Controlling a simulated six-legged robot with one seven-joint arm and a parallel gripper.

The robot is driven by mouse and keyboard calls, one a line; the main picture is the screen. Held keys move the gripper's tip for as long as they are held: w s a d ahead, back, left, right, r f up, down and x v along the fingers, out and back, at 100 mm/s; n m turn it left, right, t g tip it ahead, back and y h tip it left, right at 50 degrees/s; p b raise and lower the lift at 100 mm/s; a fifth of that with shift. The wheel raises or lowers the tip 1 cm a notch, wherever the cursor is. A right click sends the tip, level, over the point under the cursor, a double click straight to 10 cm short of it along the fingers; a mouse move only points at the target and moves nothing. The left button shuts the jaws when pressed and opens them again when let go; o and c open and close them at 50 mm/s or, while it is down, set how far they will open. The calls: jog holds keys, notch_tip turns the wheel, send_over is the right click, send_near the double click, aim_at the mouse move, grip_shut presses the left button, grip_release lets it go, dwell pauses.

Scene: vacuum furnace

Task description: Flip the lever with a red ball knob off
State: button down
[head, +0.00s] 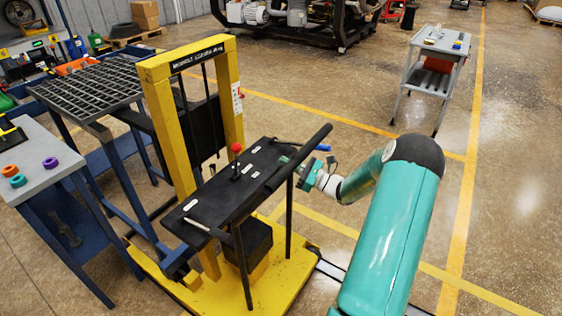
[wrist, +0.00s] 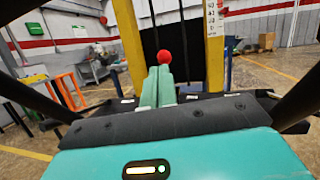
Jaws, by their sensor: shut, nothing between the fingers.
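The lever's red ball knob (head: 236,148) stands on a thin stem above the black panel of a yellow-framed machine. In the head view the lever looks roughly upright. In the wrist view the red knob (wrist: 164,57) shows just above and beyond my fingertips, and its stem is hidden behind them. My gripper (head: 284,160) reaches in from the right, over the panel's right side, with a gap to the knob. In the wrist view my gripper (wrist: 158,70) has its two green fingers together and empty, pointing toward the lever.
The black panel (head: 205,204) carries small white labels, and a dark bar (head: 304,145) runs along its right side. The yellow mast (head: 160,125) rises behind the lever. A blue bench with a grate (head: 90,88) is at left, and a grey cart (head: 425,75) at back right. Floor between is open.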

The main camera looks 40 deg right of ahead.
notch_tip(320, 180, down, 7)
jog(key=w+n+y, duration=0.1)
jog(key=shift+w+t, duration=0.4)
dwell(0.3)
